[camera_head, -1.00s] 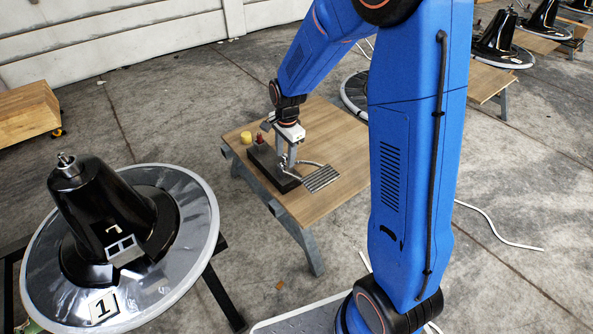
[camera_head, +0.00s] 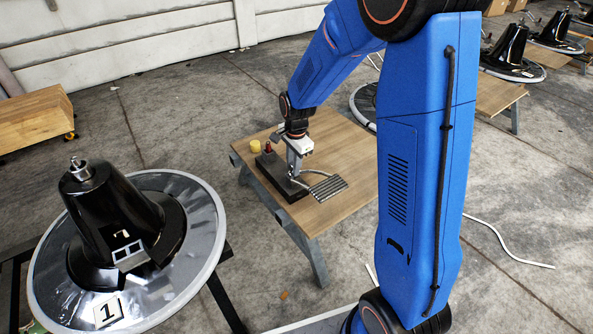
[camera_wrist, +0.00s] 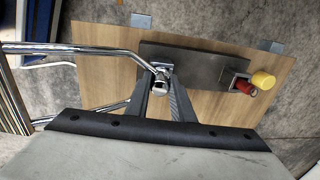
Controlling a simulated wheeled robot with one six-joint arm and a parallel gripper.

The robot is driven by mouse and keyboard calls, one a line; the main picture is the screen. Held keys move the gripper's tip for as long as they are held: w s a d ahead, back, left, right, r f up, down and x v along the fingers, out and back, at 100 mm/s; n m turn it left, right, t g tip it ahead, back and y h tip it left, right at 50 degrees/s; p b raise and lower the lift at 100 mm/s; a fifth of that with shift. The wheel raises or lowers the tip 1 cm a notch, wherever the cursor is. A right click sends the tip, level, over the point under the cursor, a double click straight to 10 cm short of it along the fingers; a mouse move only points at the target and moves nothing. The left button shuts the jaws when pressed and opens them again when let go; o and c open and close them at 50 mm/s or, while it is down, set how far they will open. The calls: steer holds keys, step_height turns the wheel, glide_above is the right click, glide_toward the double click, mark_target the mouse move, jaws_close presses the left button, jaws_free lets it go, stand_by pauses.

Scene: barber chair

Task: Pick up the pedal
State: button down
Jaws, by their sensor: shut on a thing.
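The pedal has a ribbed metal foot plate (camera_head: 328,188) and a bent chrome bar. It sits at a dark block (camera_head: 271,178) on a wooden table. In the wrist view the chrome bar (camera_wrist: 95,50) runs from the left to a joint end between my fingertips, and the ribbed plate (camera_wrist: 14,100) is at the left edge. My gripper (camera_head: 294,175) points down over the block and is shut on the pedal's joint end; its fingers also show in the wrist view (camera_wrist: 164,92). The fingers hide part of that end. I cannot tell whether the pedal is clear of the block.
A red piece (camera_head: 268,147) and a yellow cap (camera_head: 255,146) stand near the block's far end. A black cone-shaped chair base (camera_head: 110,215) on a round disc stands at the left. The wooden table (camera_head: 345,150) has bare room right of the block. A cable (camera_head: 505,245) lies on the floor.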

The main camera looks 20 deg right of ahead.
step_height(320, 180, up, 26)
stand_by(1.4)
steer(key=shift+a, duration=0.1)
